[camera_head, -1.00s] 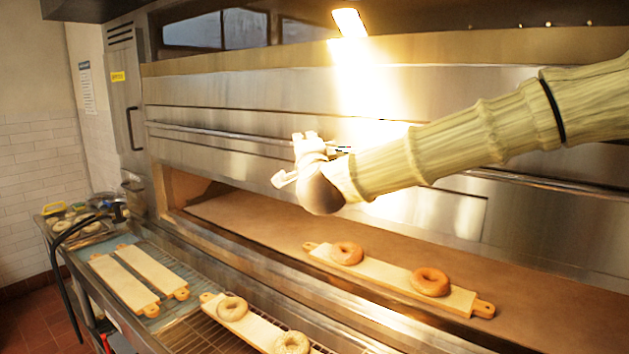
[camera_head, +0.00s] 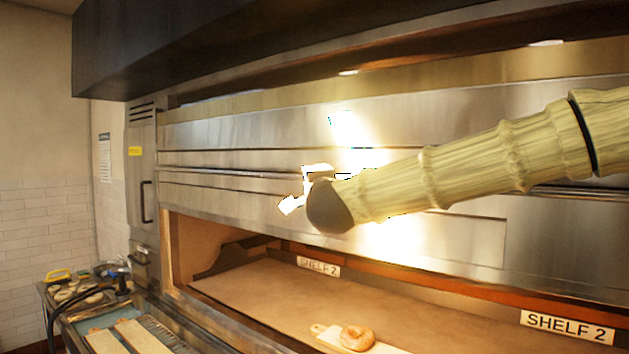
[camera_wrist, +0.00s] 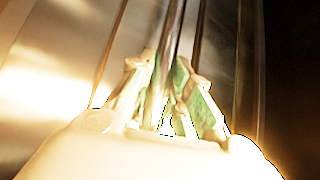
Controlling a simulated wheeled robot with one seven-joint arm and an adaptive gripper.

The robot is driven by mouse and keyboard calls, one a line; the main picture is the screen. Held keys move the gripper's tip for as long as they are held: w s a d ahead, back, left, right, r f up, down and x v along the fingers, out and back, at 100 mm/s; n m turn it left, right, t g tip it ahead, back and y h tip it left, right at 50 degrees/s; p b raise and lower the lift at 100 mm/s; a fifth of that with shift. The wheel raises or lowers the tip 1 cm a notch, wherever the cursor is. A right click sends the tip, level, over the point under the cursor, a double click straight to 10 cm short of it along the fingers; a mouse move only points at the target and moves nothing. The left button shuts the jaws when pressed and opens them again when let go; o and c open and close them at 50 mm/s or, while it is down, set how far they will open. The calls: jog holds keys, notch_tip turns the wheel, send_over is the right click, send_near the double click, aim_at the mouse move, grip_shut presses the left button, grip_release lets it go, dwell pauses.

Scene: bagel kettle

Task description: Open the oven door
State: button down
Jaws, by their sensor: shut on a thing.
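The oven door (camera_head: 240,205) is a wide steel panel with a long horizontal handle bar (camera_head: 230,172) across it. An opening shows below the panel, with the brown oven deck (camera_head: 255,285) visible inside. My gripper (camera_head: 308,185) is at the bar, on the panel's front; glare washes out its fingers in the head view. In the wrist view, my gripper's green-padded fingers (camera_wrist: 178,95) are closed around a thin bar (camera_wrist: 168,60), which looks like the door handle. Glare hides the exact contact.
A wooden board (camera_head: 330,337) with a bagel (camera_head: 357,338) lies on the deck. Labels reading SHELF 2 (camera_head: 567,327) show below the panel. A dark hood (camera_head: 200,60) overhangs above. A side counter (camera_head: 150,308) with boards and a tray of bagels (camera_head: 85,290) stands at lower left.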

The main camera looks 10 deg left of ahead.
jog(key=c, duration=1.3)
grip_release()
jog(key=shift+s, duration=0.1)
jog(key=v, duration=1.2)
jog(key=shift+f, duration=0.1)
